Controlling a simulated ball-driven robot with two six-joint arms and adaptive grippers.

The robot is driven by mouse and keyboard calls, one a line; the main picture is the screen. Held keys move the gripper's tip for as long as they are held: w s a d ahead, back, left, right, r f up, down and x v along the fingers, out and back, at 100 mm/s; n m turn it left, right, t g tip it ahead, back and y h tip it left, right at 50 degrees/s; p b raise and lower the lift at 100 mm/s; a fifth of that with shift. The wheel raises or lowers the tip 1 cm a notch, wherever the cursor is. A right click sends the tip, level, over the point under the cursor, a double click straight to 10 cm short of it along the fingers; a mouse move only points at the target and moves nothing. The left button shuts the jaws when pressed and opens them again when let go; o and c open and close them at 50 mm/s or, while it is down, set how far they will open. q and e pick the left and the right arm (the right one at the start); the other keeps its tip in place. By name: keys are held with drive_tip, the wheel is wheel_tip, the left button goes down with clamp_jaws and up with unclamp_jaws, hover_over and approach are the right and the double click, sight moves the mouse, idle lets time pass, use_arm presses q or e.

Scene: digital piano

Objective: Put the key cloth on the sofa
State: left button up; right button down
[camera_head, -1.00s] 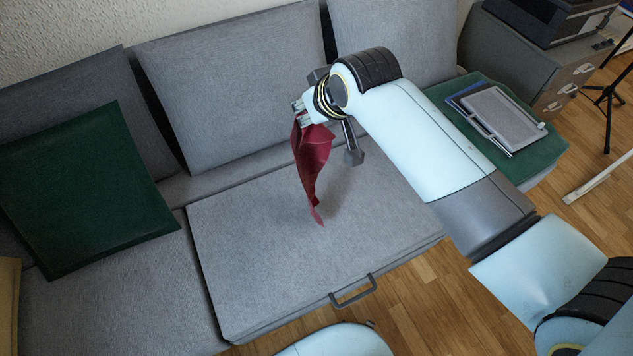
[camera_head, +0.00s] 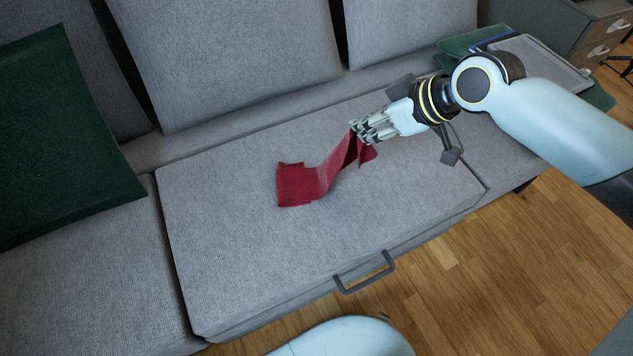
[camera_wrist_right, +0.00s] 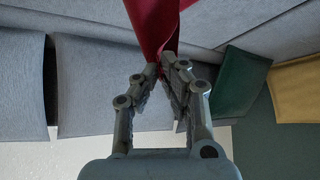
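The key cloth (camera_head: 298,184) is dark red. Its left end lies on the grey sofa seat (camera_head: 240,250), and the rest rises to the right into my right gripper (camera_head: 360,132). That gripper is shut on the cloth's upper end, low over the seat. A short flap hangs below the fingers. In the right wrist view the cloth (camera_wrist_right: 158,22) runs away from the closed fingertips (camera_wrist_right: 167,66). My left gripper is not in view.
A dark green cushion (camera_head: 65,140) leans on the sofa at the left. Grey back cushions (camera_head: 230,60) stand behind the seat. A dark handle (camera_head: 365,273) sticks out at the seat's front edge. A grey tray-like object (camera_head: 545,58) lies on green fabric at the right.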

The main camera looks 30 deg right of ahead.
wheel_tip(320, 180, down, 6)
drive_tip(key=s+d+r+b, duration=0.1)
drive_tip(key=s+d+b, duration=0.1)
drive_tip(key=b, duration=0.1)
drive_tip(key=b+x, duration=0.2)
drive_tip(key=x, duration=0.3)
drive_tip(key=a+b+x, duration=0.1)
drive_tip(key=b+x, duration=0.1)
drive_tip(key=x, duration=0.3)
drive_tip(key=a+b+x, duration=0.1)
drive_tip(key=b+x, duration=0.1)
drive_tip(key=x, duration=0.4)
drive_tip(key=shift+r, duration=0.45)
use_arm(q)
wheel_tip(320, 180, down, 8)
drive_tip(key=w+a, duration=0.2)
use_arm(e)
drive_tip(key=shift+w+f, duration=0.1)
drive_tip(key=shift+f, duration=0.2)
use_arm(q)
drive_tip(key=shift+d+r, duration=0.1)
use_arm(e)
drive_tip(key=c, duration=0.8)
unclamp_jaws()
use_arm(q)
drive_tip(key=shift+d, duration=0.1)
use_arm(e)
drive_tip(key=shift+d+r, duration=0.1)
drive_tip(key=shift+r, duration=0.05)
